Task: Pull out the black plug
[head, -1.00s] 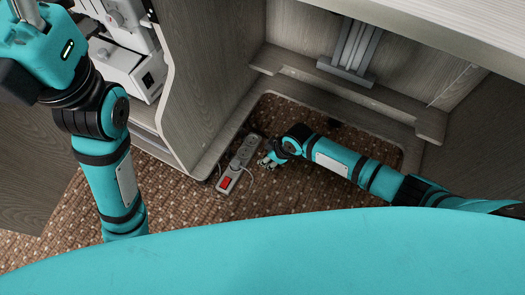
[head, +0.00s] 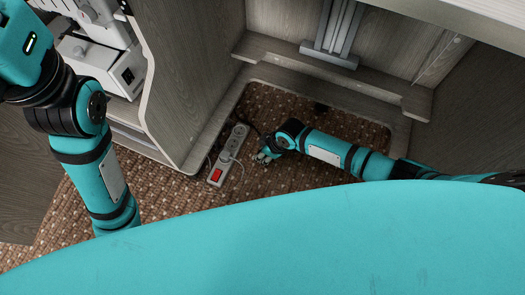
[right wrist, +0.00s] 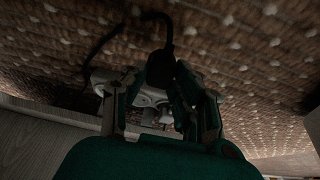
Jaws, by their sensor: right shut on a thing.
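The black plug (right wrist: 161,68) shows in the right wrist view between the fingers of my right gripper (right wrist: 163,92), with a black cord curving up from it. My right gripper (head: 263,158) is shut on the plug and stands just right of the grey power strip (head: 228,154) in the head view. The strip also shows behind the fingers in the right wrist view (right wrist: 151,97). I cannot tell whether the plug's pins are inside a socket. My left arm is at the left of the head view, but its gripper is out of sight.
The strip lies on brown carpet (head: 275,108) and has a red switch (head: 216,175). A white cord (head: 240,166) loops at its right side. A wooden cabinet panel (head: 185,80) stands close on the left, and a low wooden ledge (head: 330,88) runs behind.

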